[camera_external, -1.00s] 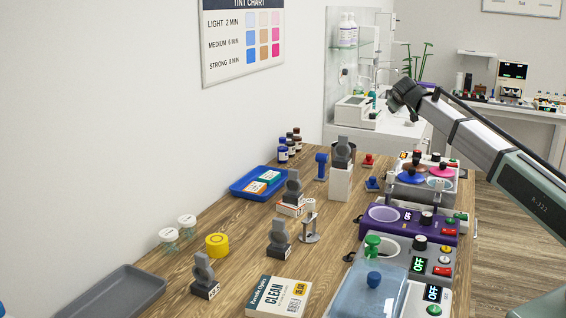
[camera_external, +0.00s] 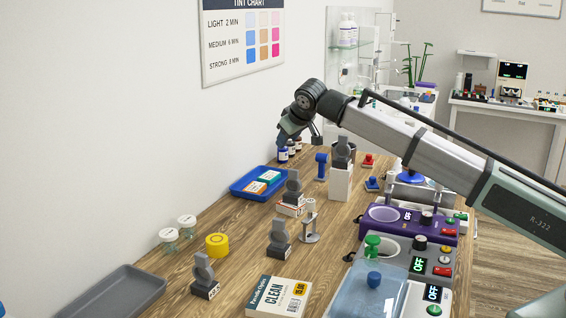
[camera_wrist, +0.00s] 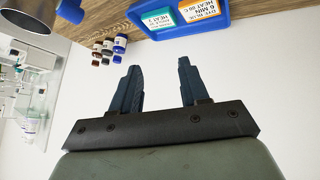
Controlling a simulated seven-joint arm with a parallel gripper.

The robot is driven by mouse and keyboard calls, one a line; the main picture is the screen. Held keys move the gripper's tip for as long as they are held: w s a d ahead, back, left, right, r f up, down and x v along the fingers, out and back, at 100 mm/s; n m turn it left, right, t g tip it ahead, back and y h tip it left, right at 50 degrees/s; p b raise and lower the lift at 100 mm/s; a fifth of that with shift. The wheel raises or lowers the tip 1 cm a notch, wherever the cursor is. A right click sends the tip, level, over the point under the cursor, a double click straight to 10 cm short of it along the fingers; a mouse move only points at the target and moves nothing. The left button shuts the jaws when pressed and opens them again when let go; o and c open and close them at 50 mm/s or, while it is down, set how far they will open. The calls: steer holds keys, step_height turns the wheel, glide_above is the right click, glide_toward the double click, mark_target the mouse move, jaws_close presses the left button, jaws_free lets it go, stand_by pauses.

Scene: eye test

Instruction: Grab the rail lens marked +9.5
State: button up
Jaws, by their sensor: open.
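Several dark grey rail lenses on block bases show in the external view. One (camera_external: 204,271) stands at the front left with a small label too blurred to read. Another (camera_external: 279,240) stands behind it to the right. I cannot tell which is marked +9.5. My gripper (camera_external: 299,137) is above the far end of the table, near the wall, apart from all the lenses. In the wrist view its fingers (camera_wrist: 160,80) are spread and empty.
A blue tray (camera_external: 237,190) with packets and dark bottles (camera_external: 283,153) are near my gripper. Devices (camera_external: 408,222) line the right side.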

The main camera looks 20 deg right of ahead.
steer(key=s+a+n+g+y, duration=0.2)
steer(key=s+a, duration=1.5)
steer(key=n+g, duration=0.1)
steer(key=g, duration=0.2)
glide_toward(201, 255)
steer(key=x, duration=0.7)
steer(key=shift+s+d, duration=0.2)
steer(key=shift+w+x, duration=0.1)
steer(key=shift+x, duration=1.25)
steer(key=shift+w+x, duration=0.15)
steer(key=shift+x, duration=1.2)
steer(key=shift+a+r, duration=0.1)
steer(key=shift+a, duration=0.05)
steer(key=shift+c, duration=0.2)
jaws_close()
